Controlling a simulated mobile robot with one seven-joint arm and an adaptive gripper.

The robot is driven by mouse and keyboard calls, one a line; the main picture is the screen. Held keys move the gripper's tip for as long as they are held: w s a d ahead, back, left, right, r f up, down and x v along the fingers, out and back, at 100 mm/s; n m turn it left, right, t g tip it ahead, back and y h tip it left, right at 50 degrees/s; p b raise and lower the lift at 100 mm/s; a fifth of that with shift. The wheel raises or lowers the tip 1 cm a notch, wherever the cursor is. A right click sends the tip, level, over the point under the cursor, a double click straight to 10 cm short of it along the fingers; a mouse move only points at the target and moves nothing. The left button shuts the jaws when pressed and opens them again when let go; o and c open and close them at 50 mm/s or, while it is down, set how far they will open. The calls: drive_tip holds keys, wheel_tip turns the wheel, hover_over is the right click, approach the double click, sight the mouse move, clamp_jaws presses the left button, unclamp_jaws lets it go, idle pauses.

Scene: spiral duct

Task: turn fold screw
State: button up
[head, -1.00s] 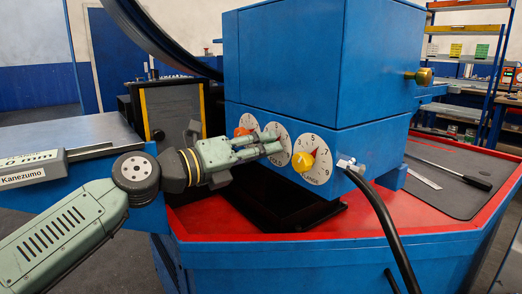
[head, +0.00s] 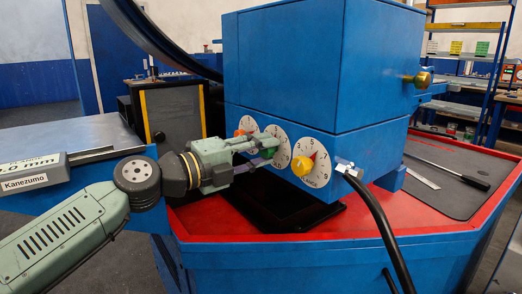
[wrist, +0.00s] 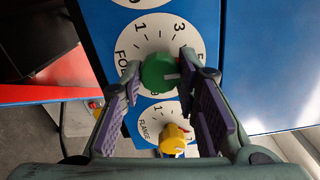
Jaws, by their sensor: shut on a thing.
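The fold screw is a green knob (wrist: 158,74) with a pale pointer mark, on a round white dial (wrist: 189,43) whose lettering begins "FO". In the wrist view it sits between the purple-padded fingertips of my gripper (wrist: 160,80), which is shut on it. In the head view my gripper (head: 266,153) reaches from the left to the middle dial on the blue machine's front. A bit of the green knob (head: 268,153) shows there between the fingers. The fingers hide part of the dial.
The yellow flange knob (head: 303,166) is close on the right, and an orange knob (head: 240,133) is on the left dial. A black hose (head: 378,215) hangs at the right. A red-topped base (head: 330,240) lies below the blue machine (head: 290,65).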

idle(0.4)
drive_tip(key=o, duration=1.2)
drive_tip(key=shift+c, duration=0.2)
drive_tip(key=v, duration=1.2)
